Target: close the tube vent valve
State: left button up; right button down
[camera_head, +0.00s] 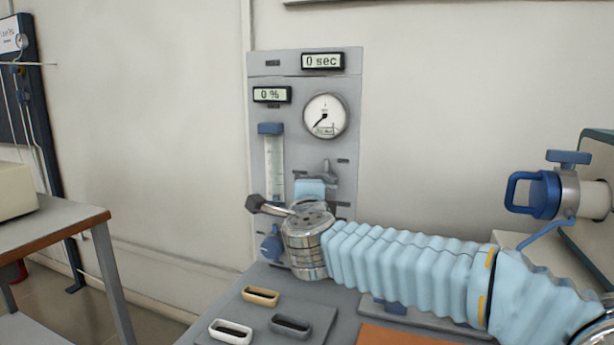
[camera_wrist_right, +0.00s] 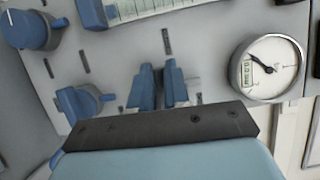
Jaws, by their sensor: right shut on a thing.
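A grey valve handle (camera_head: 327,170) sticks out of the grey panel (camera_head: 265,65), below the round gauge and right of the flow tube. My right gripper (camera_head: 318,177) is at the panel and shut on this handle. In the right wrist view its two blue-grey fingers (camera_wrist_right: 161,85) stand close together against the panel, and the handle between them is mostly hidden. The panel's labels are too small to read, so I cannot confirm which valve is the tube vent. My left gripper is not in view.
A gauge (camera_head: 325,115), flow tube (camera_head: 274,165) and blue knob (camera_head: 271,245) surround my right gripper. Another blue knob (camera_wrist_right: 83,105) shows close by. A blue tube flange (camera_head: 535,195) with a T-handle (camera_head: 568,158) is at the right. Small trays (camera_head: 262,296) lie on the bench.

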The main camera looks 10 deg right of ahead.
jog(key=shift+f+n, duration=0.15)
jog(key=shift+n, duration=0.15)
dwell(0.4)
jog(key=c, duration=1.1)
grip_release()
jog(key=b+v, duration=0.1)
jog(key=v, duration=1.2)
jog(key=shift+s, duration=0.4)
